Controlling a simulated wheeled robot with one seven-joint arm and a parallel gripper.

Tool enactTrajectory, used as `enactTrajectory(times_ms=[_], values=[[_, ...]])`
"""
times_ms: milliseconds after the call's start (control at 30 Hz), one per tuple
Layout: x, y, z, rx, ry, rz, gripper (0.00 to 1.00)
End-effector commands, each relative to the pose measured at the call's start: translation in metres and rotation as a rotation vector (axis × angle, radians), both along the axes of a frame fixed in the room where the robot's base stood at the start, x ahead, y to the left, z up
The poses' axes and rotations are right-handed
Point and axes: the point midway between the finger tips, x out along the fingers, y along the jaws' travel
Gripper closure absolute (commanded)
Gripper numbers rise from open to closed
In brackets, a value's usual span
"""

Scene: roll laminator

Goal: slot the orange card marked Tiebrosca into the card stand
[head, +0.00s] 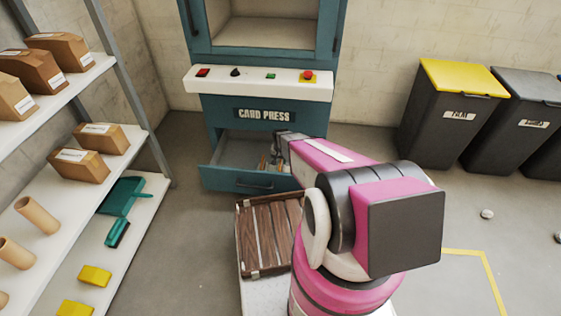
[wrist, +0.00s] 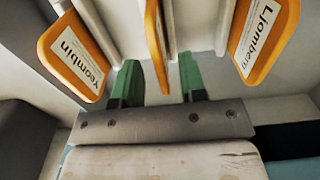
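My gripper (wrist: 160,80) reaches into the open drawer of the card press, where it also shows small in the head view (head: 268,163). Its two green fingers are apart. An orange card (wrist: 157,45) seen nearly edge-on lies between them, with gaps on both sides; its label cannot be read. I cannot read Tiebrosca anywhere. A brown slatted wooden rack (head: 268,235), possibly the card stand, lies in front of the drawer.
The teal card press (head: 225,112) has its drawer (head: 250,181) pulled out, with walls close around my gripper. Shelves (head: 135,200) with boxes and tubes stand left. Bins (head: 440,125) stand at the right wall. The floor at right is mostly clear.

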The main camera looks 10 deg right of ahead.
Motion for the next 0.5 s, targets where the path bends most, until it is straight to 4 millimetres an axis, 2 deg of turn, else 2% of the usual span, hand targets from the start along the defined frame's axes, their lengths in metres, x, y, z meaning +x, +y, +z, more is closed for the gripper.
enactTrajectory(times_ms=[300, 500], values=[[0.000, 0.000, 0.003, 0.000, 0.000, 0.000, 0.62], [-0.001, 0.000, 0.028, 0.000, -0.002, 0.000, 0.62]])
